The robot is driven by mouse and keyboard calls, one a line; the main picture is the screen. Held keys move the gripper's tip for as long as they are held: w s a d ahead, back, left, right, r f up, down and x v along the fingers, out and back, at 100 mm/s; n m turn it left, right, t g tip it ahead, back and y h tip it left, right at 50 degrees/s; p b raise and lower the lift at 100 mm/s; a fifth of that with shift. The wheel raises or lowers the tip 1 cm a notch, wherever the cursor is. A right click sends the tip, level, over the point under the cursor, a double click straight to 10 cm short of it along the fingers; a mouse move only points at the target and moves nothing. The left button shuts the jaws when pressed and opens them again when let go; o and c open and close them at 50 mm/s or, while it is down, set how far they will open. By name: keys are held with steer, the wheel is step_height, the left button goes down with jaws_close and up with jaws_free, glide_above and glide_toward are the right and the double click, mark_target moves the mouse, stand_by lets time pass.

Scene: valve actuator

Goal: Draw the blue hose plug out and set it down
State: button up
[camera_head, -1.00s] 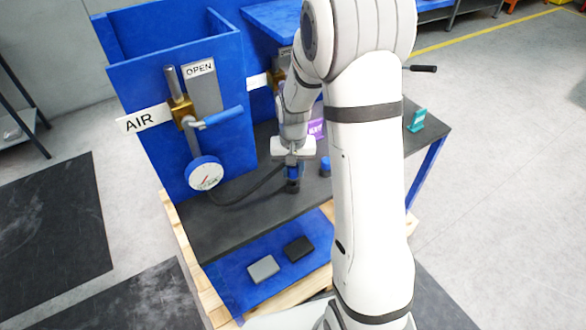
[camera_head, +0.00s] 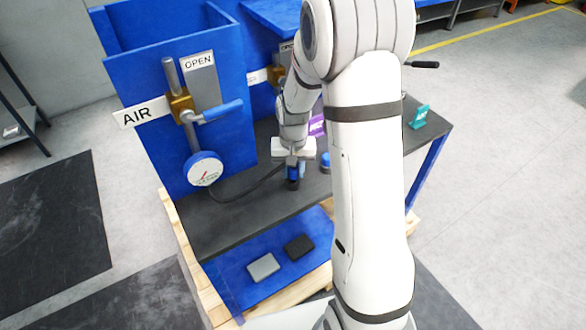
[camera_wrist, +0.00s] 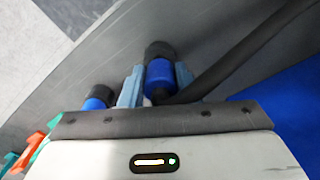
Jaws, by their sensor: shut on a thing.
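The blue hose plug (camera_head: 293,174) stands roughly upright over the dark bench top, with a dark lower end. In the wrist view its blue body (camera_wrist: 159,74) sits between the two fingers, with the black end beyond it. My gripper (camera_head: 293,163) is shut on it from above; its grey fingers (camera_wrist: 157,82) press on both sides. A black hose (camera_head: 238,191) runs from the plug toward the round gauge at left. I cannot tell whether the plug's dark end touches the bench or sits in something.
A purple sign (camera_head: 317,126) and a teal sign (camera_head: 420,117) stand on the bench (camera_head: 235,222).

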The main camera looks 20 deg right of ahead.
steer(key=shift+f+b, duration=0.5)
steer(key=shift+f, duration=0.2)
steer(key=o, duration=1.1)
steer(key=shift+o, duration=0.2)
step_height(320, 180, up, 7)
steer(key=shift+r+b, duration=0.15)
steer(key=shift+b, duration=0.2)
steer(key=shift+r, duration=0.25)
